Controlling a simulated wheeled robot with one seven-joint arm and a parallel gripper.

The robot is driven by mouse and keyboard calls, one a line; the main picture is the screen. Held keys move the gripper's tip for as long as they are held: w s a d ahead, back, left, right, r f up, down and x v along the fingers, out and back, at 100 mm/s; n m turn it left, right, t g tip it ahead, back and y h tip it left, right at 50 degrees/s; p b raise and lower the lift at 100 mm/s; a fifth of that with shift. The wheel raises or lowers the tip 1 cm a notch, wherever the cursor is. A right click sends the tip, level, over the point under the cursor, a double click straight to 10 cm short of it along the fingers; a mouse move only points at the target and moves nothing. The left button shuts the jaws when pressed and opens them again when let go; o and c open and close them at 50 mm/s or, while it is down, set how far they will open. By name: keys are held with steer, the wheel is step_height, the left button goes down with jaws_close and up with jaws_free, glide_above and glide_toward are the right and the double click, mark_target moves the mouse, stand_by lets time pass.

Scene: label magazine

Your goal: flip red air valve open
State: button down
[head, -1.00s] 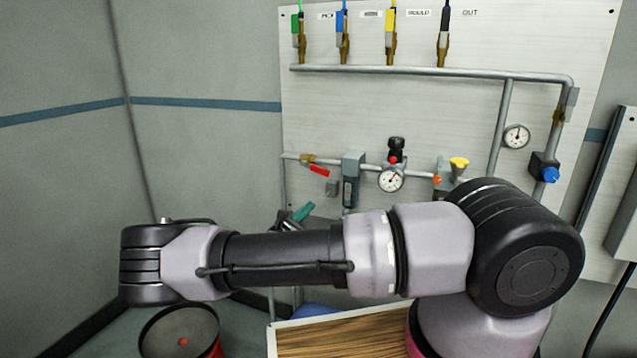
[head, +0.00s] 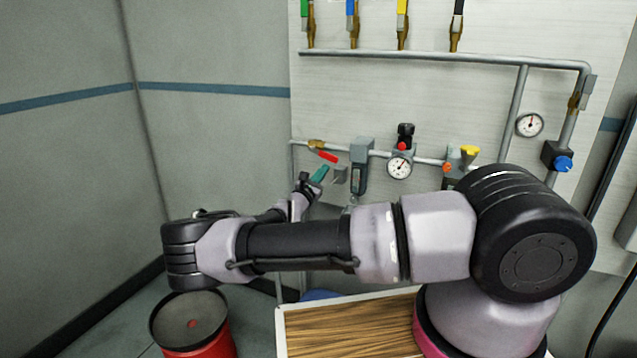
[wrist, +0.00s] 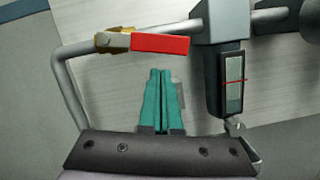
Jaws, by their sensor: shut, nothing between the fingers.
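The red air valve handle (head: 323,155) sits on a brass valve body (head: 315,145) at the left end of the horizontal pipe. In the wrist view the red handle (wrist: 160,44) points right from the brass body (wrist: 114,40), roughly in line with the pipe. In the head view it slopes slightly down to the right. My gripper (head: 320,174) has green fingers. In the wrist view the fingertips (wrist: 160,72) are together, just below the handle in the picture, with nothing between them. A small gap shows between fingertips and handle; depth is hard to tell.
A grey filter unit (wrist: 228,75) hangs just right of the handle. A small grey block (head: 339,174) is beside my gripper. A gauge (head: 399,166) and yellow knob (head: 470,151) are further right. A red drum (head: 200,342) and wooden-topped table (head: 345,330) stand below.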

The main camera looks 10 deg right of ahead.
mark_target(330, 160)
steer(key=shift+s+d+r, duration=0.1)
steer(key=shift+d+r, duration=0.1)
steer(key=shift+r, duration=0.4)
steer(key=shift+s+d+r+n, duration=0.2)
steer(key=shift+d+r+n, duration=0.15)
steer(key=shift+r+n, duration=0.25)
steer(key=shift+s+d+r, duration=0.1)
steer(key=shift+r, duration=0.25)
